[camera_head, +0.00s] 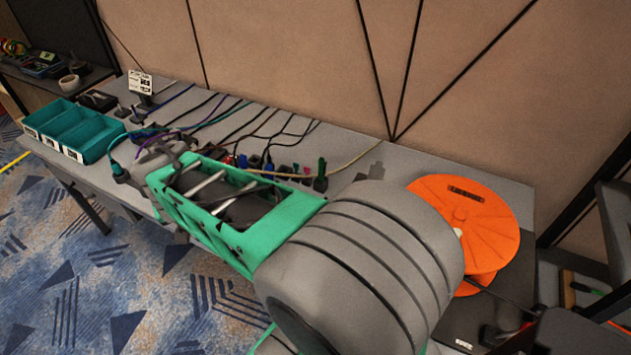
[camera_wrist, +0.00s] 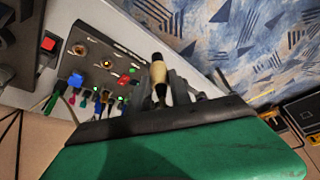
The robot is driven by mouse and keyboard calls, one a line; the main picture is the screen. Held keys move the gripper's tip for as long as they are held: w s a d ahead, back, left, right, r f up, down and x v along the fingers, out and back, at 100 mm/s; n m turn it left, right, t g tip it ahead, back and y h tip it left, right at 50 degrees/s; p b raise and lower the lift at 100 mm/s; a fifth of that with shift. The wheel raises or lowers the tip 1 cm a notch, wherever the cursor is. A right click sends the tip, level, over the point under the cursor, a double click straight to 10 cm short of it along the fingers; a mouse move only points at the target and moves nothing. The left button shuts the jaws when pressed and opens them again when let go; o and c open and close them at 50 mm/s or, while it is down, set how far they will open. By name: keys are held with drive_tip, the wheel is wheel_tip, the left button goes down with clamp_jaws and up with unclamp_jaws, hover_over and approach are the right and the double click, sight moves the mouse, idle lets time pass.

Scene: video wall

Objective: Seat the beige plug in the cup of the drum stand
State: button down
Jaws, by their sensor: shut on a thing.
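The beige plug (camera_wrist: 158,72), with dark ends, shows in the wrist view at the dark fingers of my gripper (camera_wrist: 163,92). My gripper is shut on it, and the fingers and green housing hide part of the grip. In the head view my arm covers the gripper's end, and I cannot make out the plug there. An orange drum (camera_head: 480,212) stands at the right end of the table, beyond my arm. The cup of its stand cannot be made out in either view.
Teal bins (camera_head: 90,150) stand at the table's left end, near a small sign (camera_head: 140,82). Several coloured cables and connectors lie along the back of the table (camera_head: 345,155). The wrist view shows a grey panel (camera_wrist: 90,45) with sockets and a red button (camera_wrist: 47,43).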

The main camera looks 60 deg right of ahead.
drive_tip(key=s+d+m+g+h+p, duration=0.1)
drive_tip(key=s+d+m+g+p, duration=0.1)
drive_tip(key=s+d+m, duration=0.5)
drive_tip(key=s+d+m+g+p, duration=0.25)
drive_tip(key=d+m, duration=0.25)
drive_tip(key=d, duration=0.4)
drive_tip(key=s+d+m+g+h+p, duration=0.1)
drive_tip(key=s+d+m+g+p, duration=0.1)
drive_tip(key=s+d+m, duration=0.45)
drive_tip(key=s+d+f+m+g+y+p, duration=0.1)
drive_tip(key=s+d+m+g+y+p, duration=0.1)
drive_tip(key=s+d+m, duration=0.5)
wheel_tip(320, 180, down, 6)
drive_tip(key=s+b, duration=0.1)
drive_tip(key=b, duration=0.3)
drive_tip(key=shift+a+f, duration=0.15)
drive_tip(key=shift+a, duration=0.25)
drive_tip(key=shift+f+t+b, duration=0.25)
drive_tip(key=shift+f+b, duration=0.15)
drive_tip(key=shift+b, duration=0.65)
drive_tip(key=shift+f+b, duration=0.35)
drive_tip(key=shift+b, duration=0.05)
drive_tip(key=shift+f+b, duration=0.65)
drive_tip(key=shift+b, duration=0.15)
